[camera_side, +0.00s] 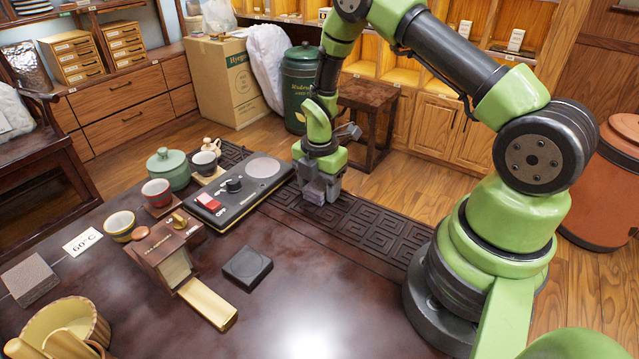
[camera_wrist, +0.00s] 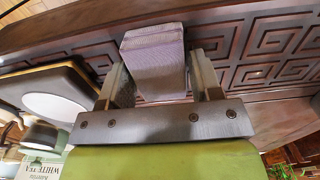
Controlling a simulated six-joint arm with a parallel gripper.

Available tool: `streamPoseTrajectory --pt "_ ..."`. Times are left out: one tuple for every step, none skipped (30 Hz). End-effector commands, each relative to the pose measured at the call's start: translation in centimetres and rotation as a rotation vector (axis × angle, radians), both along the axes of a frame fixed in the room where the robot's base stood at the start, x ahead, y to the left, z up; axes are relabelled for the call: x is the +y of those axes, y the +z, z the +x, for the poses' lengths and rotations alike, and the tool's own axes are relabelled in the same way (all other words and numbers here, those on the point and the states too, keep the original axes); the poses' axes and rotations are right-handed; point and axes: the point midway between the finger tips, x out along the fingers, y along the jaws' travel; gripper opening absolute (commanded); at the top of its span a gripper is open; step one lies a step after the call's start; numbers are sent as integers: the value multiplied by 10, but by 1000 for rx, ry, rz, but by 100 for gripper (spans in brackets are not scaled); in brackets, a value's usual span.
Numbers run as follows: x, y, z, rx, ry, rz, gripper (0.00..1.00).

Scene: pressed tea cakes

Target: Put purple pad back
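The purple pad (camera_side: 314,193) is a small, pale purple-grey block over the dark carved strip at the table's far edge. In the wrist view the pad (camera_wrist: 158,62) lies between the two fingers of my gripper (camera_wrist: 160,75), with a finger against each side, and its end sticks out past the tips. My gripper (camera_side: 320,186) looks shut on it in the side view too, pointing down. I cannot tell whether the pad's underside touches the table.
A scale-like device (camera_side: 243,188), cups and a green pot (camera_side: 168,168) stand left of my gripper. A wooden press (camera_side: 165,250), a black square block (camera_side: 247,267), a grey-brown block (camera_side: 29,279) and a basket (camera_side: 92,318) are nearer. The table's front middle is clear.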

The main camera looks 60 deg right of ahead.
Motion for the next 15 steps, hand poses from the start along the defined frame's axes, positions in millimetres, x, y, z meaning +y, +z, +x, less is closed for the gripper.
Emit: streamPoseTrajectory --pt "0 0 0 0 0 0 71" --pt "0 0 0 0 0 0 76" --pt "0 0 0 0 0 0 76" --pt "0 0 0 0 0 0 76" --pt "0 0 0 0 0 0 76" --pt "0 0 0 0 0 0 76" --pt "0 0 0 0 0 0 76" --pt "0 0 0 0 0 0 76" --pt "0 1 0 0 0 0 76" --pt "0 1 0 0 0 0 76" --pt "0 2 0 -1 0 0 76" --pt "0 5 0 -1 0 0 76" --pt "0 7 1 -2 0 -1 76" --pt "0 11 1 -3 0 -1 76" --pt "0 17 1 -4 0 -1 76"
